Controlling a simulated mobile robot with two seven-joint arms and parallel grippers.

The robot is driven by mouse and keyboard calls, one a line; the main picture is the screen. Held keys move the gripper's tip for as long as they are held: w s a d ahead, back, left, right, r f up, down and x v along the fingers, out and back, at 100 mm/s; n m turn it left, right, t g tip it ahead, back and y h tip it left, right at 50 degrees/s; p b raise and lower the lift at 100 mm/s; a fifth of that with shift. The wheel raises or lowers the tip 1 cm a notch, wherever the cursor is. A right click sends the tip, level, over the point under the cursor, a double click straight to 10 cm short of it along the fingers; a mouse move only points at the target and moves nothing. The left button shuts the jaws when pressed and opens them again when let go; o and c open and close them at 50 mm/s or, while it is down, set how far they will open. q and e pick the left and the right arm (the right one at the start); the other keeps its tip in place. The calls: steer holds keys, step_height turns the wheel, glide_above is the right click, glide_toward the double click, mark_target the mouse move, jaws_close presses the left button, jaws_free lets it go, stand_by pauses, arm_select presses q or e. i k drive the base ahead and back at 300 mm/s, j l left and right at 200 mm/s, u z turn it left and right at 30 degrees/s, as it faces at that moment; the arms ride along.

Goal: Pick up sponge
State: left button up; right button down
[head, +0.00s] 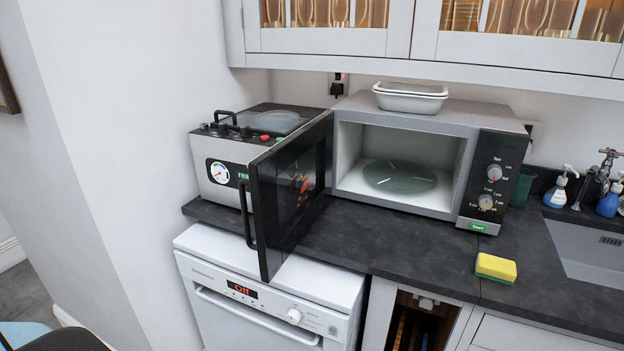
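A yellow sponge with a green underside (497,265) lies flat on the dark worktop (430,262), near its front edge and left of the sink. It is below and to the right of the microwave's control panel. Nothing covers it. Neither of my grippers can be made out in the head view, so nothing is seen touching the sponge.
A microwave (455,118) stands open and empty, its door (290,190) swung out over the worktop edge. A white dish (410,97) sits on top. A steel appliance (212,150) stands left. The sink (590,250) and spray bottles (558,190) are right. Worktop around the sponge is clear.

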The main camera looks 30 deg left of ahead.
mark_target(500, 270)
steer(key=j+z, duration=0.4)
steer(key=j, duration=2.25)
